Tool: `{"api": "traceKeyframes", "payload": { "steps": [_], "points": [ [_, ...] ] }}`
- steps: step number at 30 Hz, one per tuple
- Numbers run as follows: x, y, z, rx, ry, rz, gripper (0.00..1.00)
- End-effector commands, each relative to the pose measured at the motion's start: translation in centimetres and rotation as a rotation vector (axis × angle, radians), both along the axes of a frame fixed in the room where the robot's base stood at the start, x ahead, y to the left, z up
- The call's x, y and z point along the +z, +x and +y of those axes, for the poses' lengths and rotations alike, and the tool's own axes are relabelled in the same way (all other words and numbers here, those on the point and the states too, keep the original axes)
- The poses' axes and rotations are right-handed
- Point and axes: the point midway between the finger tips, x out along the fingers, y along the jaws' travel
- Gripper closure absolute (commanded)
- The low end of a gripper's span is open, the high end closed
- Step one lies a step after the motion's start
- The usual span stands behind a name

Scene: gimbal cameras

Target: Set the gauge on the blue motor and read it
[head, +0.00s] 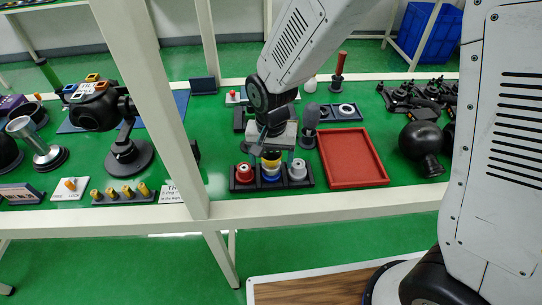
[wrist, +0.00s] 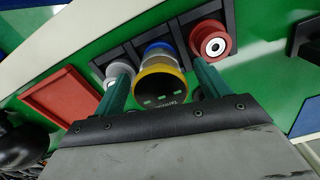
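Three motors stand in a black rack (head: 308,183): red (head: 244,173), blue (head: 271,178) and white-grey (head: 297,170). The wrist view shows the red (wrist: 211,43), the blue (wrist: 157,47) and the grey motor (wrist: 116,70). The yellow-rimmed gauge (head: 271,157) is on top of the blue motor; I cannot tell if it is fully seated. In the wrist view its dark face (wrist: 158,92) shows small pale marks and lettering, too small to read. My gripper (wrist: 163,78) is open, its green fingers either side of the gauge, with a visible gap at the right finger.
A red tray (head: 352,181) lies right of the rack. Dark round objects (head: 422,143) are beyond it. At left are a black gimbal camera (head: 95,106), a row of yellow-topped pegs (head: 126,191) and a small orange-knobbed plate (head: 69,188). A white frame post stands in front.

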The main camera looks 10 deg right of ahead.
Motion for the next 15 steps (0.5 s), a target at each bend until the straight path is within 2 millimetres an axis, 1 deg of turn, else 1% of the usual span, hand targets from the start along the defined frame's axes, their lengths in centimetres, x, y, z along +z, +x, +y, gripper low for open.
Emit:
{"api": "traceKeyframes", "payload": {
  "steps": [2,5,8,12,15],
  "points": [
    [0.0,0.0,0.0,0.0,0.0,0.0,0.25],
    [0.7,0.1,0.0,0.0,0.001,-0.002,0.25],
    [2.1,0.1,0.1,0.0,0.002,-0.005,0.25],
    [4.6,0.1,0.0,0.0,0.002,-0.005,0.25],
    [6.1,0.1,0.0,0.0,0.001,-0.002,0.25]
  ]
}}
